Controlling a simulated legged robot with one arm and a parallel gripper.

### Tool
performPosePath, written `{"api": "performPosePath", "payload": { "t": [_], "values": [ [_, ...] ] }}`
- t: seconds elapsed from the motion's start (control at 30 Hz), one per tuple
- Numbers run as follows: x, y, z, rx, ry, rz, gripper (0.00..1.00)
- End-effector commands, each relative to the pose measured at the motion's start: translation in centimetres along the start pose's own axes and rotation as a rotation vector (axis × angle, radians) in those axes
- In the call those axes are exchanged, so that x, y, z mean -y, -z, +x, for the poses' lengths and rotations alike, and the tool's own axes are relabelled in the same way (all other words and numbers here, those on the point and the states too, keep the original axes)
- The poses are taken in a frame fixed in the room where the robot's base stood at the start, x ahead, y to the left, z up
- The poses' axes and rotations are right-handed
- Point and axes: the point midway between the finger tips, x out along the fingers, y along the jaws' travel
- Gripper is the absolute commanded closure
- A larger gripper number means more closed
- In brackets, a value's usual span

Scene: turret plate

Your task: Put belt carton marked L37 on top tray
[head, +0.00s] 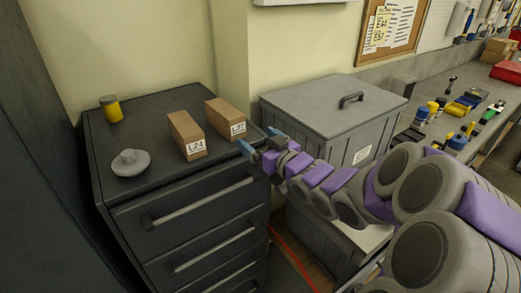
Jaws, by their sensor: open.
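Two brown cartons stand on the dark drawer cabinet's top (150,104). The front one (186,129) is marked L24. The carton to its right (225,113) has a small label that seems to read L37. My gripper (262,141) reaches in from the right, at the cabinet's right edge, just right of and nearer than the L37 carton. Its two blue fingers are apart with nothing between them. The gripper appears not to touch either carton. I cannot tell which surface is the top tray.
A yellow dark-capped jar (111,108) and a grey knobbed disc (130,162) stand on the cabinet's left side. A grey lidded bin (310,105) stands to the right, close behind my arm. A workbench with tools (435,107) lies further right. The cabinet top's middle is clear.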

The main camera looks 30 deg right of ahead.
Motion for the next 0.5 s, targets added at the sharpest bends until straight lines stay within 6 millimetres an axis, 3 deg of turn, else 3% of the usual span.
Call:
{"api": "performPosePath", "payload": {
  "t": [0.37, 0.5],
  "values": [
    [0.04, 0.00, -0.56, 0.004, -0.001, -0.002, 0.07],
    [0.45, -0.96, -0.25, 0.067, -0.016, -0.014, 0.07]
  ]
}}
